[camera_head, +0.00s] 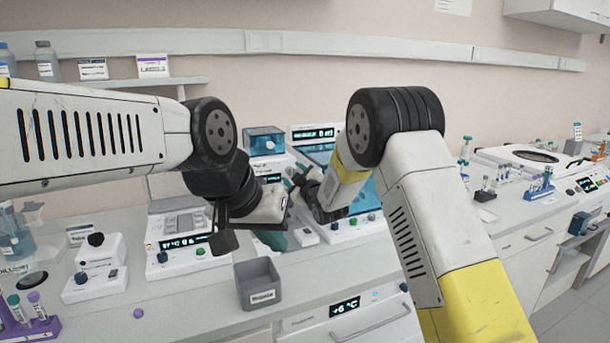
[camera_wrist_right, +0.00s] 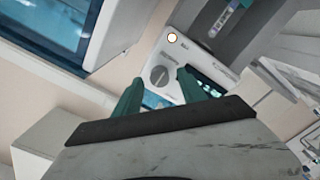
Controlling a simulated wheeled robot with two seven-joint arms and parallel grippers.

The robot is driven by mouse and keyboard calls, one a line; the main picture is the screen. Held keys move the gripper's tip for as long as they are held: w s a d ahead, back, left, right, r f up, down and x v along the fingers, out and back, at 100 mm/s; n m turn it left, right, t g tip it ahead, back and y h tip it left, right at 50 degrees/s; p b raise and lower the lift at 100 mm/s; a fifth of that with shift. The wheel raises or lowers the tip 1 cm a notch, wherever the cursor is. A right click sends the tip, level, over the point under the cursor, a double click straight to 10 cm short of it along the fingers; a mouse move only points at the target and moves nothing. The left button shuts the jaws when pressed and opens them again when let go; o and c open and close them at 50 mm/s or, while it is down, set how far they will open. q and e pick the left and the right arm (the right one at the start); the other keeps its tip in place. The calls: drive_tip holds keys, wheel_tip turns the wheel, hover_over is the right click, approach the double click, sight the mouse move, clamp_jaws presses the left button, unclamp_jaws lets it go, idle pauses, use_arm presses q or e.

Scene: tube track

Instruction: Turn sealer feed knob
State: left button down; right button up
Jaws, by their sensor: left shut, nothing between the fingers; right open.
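In the right wrist view a round grey knob (camera_wrist_right: 158,76) sits on the front of a white device (camera_wrist_right: 178,58), beside a dark display. I take this to be the sealer's feed knob. My right gripper (camera_wrist_right: 160,92) is open, its green fingertips on either side of the knob; I cannot tell whether they touch it. In the head view my right gripper (camera_head: 297,182) is at the devices along the back of the bench, and its arm and fingers hide the knob. My left gripper (camera_head: 273,240) is lower, shut and empty, over the bench behind the grey bin.
A grey bin (camera_head: 259,284) stands near the bench's front edge. A device with dials and a display (camera_head: 184,242) is left of it. A purple tube rack (camera_head: 35,328) stands at the lower left. A blue-lidded box (camera_head: 264,141) is at the back.

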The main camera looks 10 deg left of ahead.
drive_tip(key=shift+w+a, duration=0.25)
drive_tip(key=shift+w, duration=0.1)
clamp_jaws()
drive_tip(key=shift+m, duration=0.3)
drive_tip(key=m, duration=0.4)
drive_tip(key=shift+d, duration=0.1)
drive_tip(key=m, duration=0.4)
drive_tip(key=shift+m, duration=0.4)
drive_tip(key=m, duration=0.4)
drive_tip(key=shift+m, duration=2.1)
